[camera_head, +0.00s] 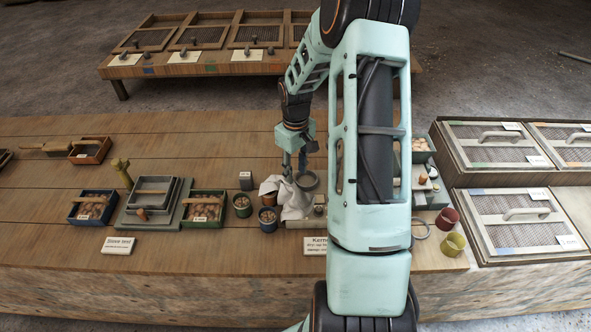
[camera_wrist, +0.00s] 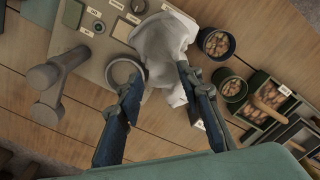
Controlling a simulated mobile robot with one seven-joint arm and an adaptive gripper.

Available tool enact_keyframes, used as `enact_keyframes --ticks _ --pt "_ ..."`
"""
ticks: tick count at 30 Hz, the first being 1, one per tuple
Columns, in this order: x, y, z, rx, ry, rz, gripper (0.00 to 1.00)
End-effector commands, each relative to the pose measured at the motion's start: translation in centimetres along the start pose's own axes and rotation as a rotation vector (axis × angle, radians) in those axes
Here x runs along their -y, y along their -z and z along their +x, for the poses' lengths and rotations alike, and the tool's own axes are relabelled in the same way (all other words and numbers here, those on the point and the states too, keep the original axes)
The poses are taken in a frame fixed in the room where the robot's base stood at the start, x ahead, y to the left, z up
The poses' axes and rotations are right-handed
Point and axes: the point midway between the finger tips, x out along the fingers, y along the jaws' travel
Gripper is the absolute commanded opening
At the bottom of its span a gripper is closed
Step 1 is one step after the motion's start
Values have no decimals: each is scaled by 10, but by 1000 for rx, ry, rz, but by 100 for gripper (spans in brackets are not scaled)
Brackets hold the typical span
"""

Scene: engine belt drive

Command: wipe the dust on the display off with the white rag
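The white rag (camera_head: 292,198) lies crumpled on the worktable, just below my gripper (camera_head: 295,172). In the wrist view the rag (camera_wrist: 163,45) rests partly over the edge of a grey panel (camera_wrist: 95,68) and partly beyond it. My gripper (camera_wrist: 160,75) is open there, its two dark fingers wide apart, with the rag in line with the gap between the tips. The right fingertip overlaps the rag in the picture; I cannot tell whether it touches. The panel carries small dark squares and labels; I cannot tell which is the display, and I see no dust.
A grey ring-shaped cup (camera_wrist: 124,71) stands close to the left finger, with a grey double-knobbed object (camera_wrist: 52,90) further left. Round pots of kernels (camera_wrist: 216,41) stand right of the rag. My arm hides part of the table in the head view. Lidded trays (camera_head: 515,222) stand at right.

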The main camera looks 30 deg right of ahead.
Motion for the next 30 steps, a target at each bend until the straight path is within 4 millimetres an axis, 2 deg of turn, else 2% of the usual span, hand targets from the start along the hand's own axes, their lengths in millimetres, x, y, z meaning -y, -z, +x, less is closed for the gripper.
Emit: enact_keyframes --ticks 1,6,17,30 --pt "0 0 0 0 0 0 41" --pt "0 0 0 0 0 0 58" --pt "0 0 2 0 0 0 58" --pt "0 0 24 1 0 0 58"
